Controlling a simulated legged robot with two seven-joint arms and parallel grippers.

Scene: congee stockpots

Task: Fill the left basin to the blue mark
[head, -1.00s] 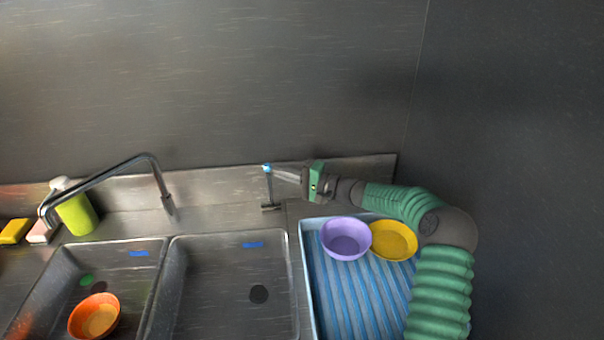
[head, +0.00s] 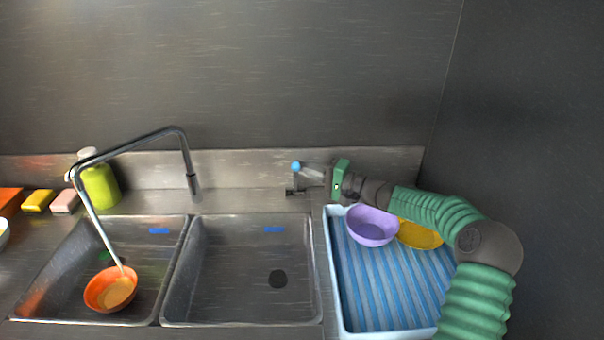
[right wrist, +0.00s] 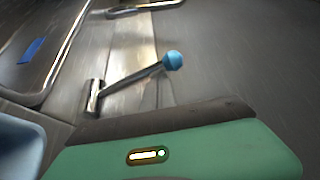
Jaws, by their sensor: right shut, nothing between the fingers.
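The left basin (head: 52,285) has a blue mark (head: 159,231) high on its back wall. Water (head: 103,232) runs in a thin stream from the faucet spout (head: 130,139) into an orange bowl (head: 92,291) in this basin. A green spot (head: 104,255) shows beside the bowl; the drain is mostly hidden by the bowl. The lever's blue knob (head: 296,166) stands behind the right basin; the lever also shows in the right wrist view (right wrist: 130,80). My right gripper (head: 310,171) is shut and empty beside the knob; whether it touches cannot be told. My left gripper is out of view.
The right basin (head: 230,275) is empty, with its own blue mark (head: 274,229) and dark drain (head: 277,279). A blue-striped tray (head: 390,290) holds a purple bowl (head: 371,227) and a yellow bowl (head: 420,235). A green bottle (head: 98,187) and sponges (head: 38,200) stand at left.

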